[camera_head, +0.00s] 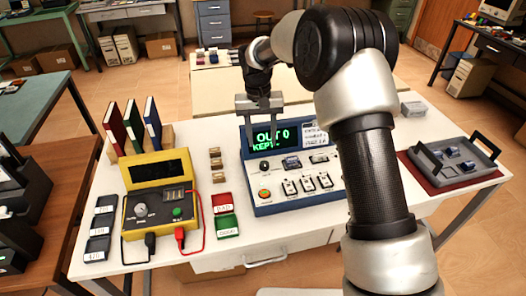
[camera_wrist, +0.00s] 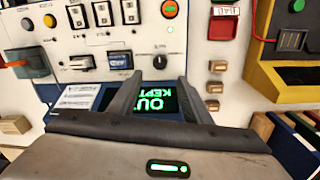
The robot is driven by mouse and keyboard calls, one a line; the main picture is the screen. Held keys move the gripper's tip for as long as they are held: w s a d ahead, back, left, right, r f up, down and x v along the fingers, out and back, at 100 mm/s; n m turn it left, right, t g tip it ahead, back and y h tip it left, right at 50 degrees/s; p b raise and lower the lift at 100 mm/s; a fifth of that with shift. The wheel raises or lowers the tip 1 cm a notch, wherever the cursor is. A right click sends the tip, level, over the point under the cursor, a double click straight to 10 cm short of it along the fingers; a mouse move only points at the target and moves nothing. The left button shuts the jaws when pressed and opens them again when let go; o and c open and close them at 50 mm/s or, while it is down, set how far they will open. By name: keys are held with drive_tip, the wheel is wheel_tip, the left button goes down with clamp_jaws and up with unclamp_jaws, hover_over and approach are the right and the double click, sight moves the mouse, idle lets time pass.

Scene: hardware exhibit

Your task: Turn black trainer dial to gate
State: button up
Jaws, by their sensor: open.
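The trainer (camera_head: 330,197) is a blue-edged console with a pale sloped panel on the white table. Its black dial (camera_wrist: 160,61) is a small round knob with a pale mark, between the green-lettered screen (camera_wrist: 165,97) and the lit orange-red button (camera_wrist: 170,9). The dial also shows small in the head view (camera_head: 265,168), below the screen, which reads OUT 0 and KEPT. Labels around the dial are too small to read. My gripper (camera_head: 262,130) is open and empty above the screen. In the wrist view its two fingers (camera_wrist: 160,78) point towards the dial, apart from it.
A yellow tester (camera_head: 160,172) with red and black leads stands left of the trainer. Red and green trays (camera_head: 228,226) and small brown blocks (camera_head: 217,165) lie between them. A grey tray (camera_head: 458,165) is on the right. Upright binders (camera_head: 133,125) stand at the back left.

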wheel_tip(320, 180, up, 8)
drive_tip(key=shift+a, duration=0.25)
drive_tip(key=s+d+r+t+p, duration=0.1)
drive_tip(key=s+d+r+p, duration=0.1)
drive_tip(key=s+d+r, duration=0.5)
drive_tip(key=s+d+r+t+p, duration=0.1)
drive_tip(key=s+d+r, duration=0.3)
drive_tip(key=r, duration=0.6)
drive_tip(key=s+d+t+p, duration=0.1)
drive_tip(key=s+d, duration=0.2)
drive_tip(key=s, duration=0.7)
drive_tip(key=s+d+r+m+t+p, duration=0.1)
drive_tip(key=s+d, duration=0.3)
drive_tip(key=s, duration=0.7)
drive_tip(key=shift+r+t+y+p, duration=0.3)
drive_tip(key=shift+t+p, duration=0.35)
drive_tip(key=shift+t, duration=0.15)
drive_tip(key=shift+a, duration=0.1)
